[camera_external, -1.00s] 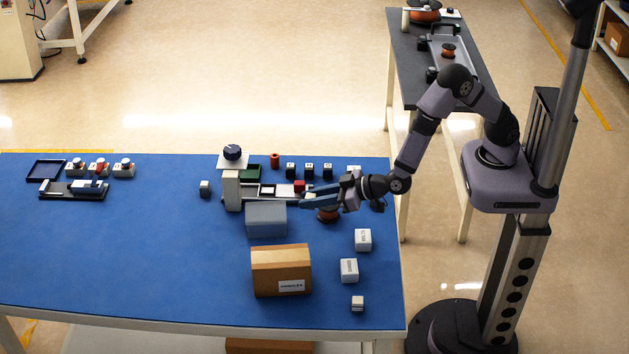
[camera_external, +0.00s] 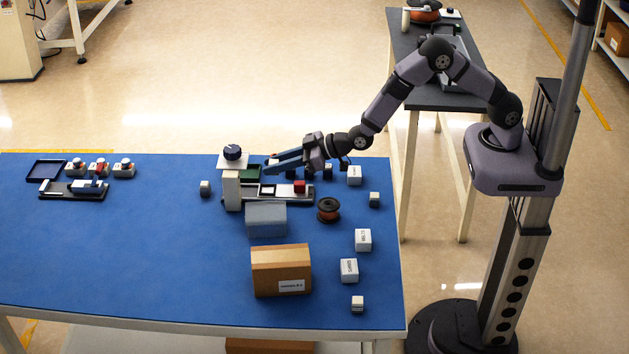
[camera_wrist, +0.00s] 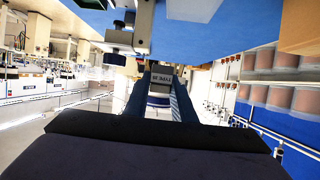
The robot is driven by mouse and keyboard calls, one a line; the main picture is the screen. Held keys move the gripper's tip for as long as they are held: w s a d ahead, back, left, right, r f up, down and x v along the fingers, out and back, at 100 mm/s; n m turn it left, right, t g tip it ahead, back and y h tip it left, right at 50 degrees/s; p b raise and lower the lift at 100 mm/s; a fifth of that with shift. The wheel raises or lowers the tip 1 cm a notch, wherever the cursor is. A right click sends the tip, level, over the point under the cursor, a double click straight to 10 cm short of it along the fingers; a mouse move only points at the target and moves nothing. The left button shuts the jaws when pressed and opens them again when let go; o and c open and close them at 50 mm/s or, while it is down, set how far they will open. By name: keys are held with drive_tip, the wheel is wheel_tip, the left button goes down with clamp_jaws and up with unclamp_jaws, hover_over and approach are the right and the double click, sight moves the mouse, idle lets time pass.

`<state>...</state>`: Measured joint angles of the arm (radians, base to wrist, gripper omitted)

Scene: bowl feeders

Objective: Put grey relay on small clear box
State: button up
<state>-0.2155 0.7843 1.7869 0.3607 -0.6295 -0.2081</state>
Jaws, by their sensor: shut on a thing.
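The block is hard to make out in the external view. I cannot tell for certain which box is the small clear box; a translucent-looking blue-grey box (camera_external: 266,220) stands in front of the fixture.
The fixture (camera_external: 232,190) has a post, a dark knob (camera_external: 232,152) and a rail with a red block (camera_external: 299,187). A copper spool (camera_external: 328,209), brown carton (camera_external: 281,271) and white labelled boxes (camera_external: 363,240) stand to the right and front. The table's left front (camera_external: 120,260) is clear.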

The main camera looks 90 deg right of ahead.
sight(278, 204)
drive_tip(key=shift+s+a+f, duration=0.15)
drive_tip(key=shift+a+f, duration=0.2)
drive_tip(key=shift+f+p, duration=1.45)
drive_tip(key=shift+f, duration=3.55)
drive_tip(key=shift+f, duration=0.15)
drive_tip(key=o, duration=1.1)
drive_tip(key=shift+c, duration=0.2)
drive_tip(key=b+v, duration=0.2)
drive_tip(key=v, duration=1)
drive_tip(key=shift+r+b, duration=0.2)
drive_tip(key=shift+b, duration=0.15)
drive_tip(key=shift+d, duration=0.15)
